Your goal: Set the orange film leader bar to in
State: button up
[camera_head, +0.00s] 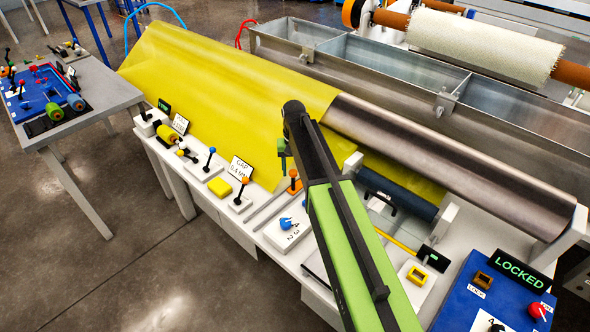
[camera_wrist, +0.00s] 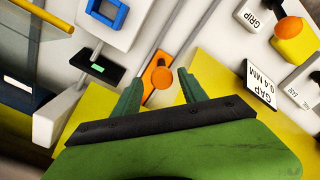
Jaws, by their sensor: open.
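An orange piece with a round knob (camera_wrist: 161,78), which looks like the film leader bar, sits at the end of grey rails in the wrist view. In the head view it shows as a small orange upright piece (camera_head: 294,184) on the white bench, just below the arm's end. My gripper (camera_wrist: 158,74) is open, with its two green fingers on either side of the orange piece in the picture. I cannot tell whether they touch it. In the head view my gripper (camera_head: 283,150) is mostly hidden by the arm. No in or out marking is readable near the piece.
Yellow film (camera_head: 215,85) slopes behind the bench. A GAP sign (camera_head: 240,168), an orange-knobbed lever (camera_head: 243,185) and a blue dial (camera_head: 286,223) stand nearby. A dark roller (camera_head: 398,193) lies right of the arm. A blue panel (camera_head: 470,305) with a LOCKED display is at lower right.

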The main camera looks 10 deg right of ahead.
notch_tip(320, 180, up, 17)
jog(key=p, duration=1.6)
jog(key=shift+f, duration=0.15)
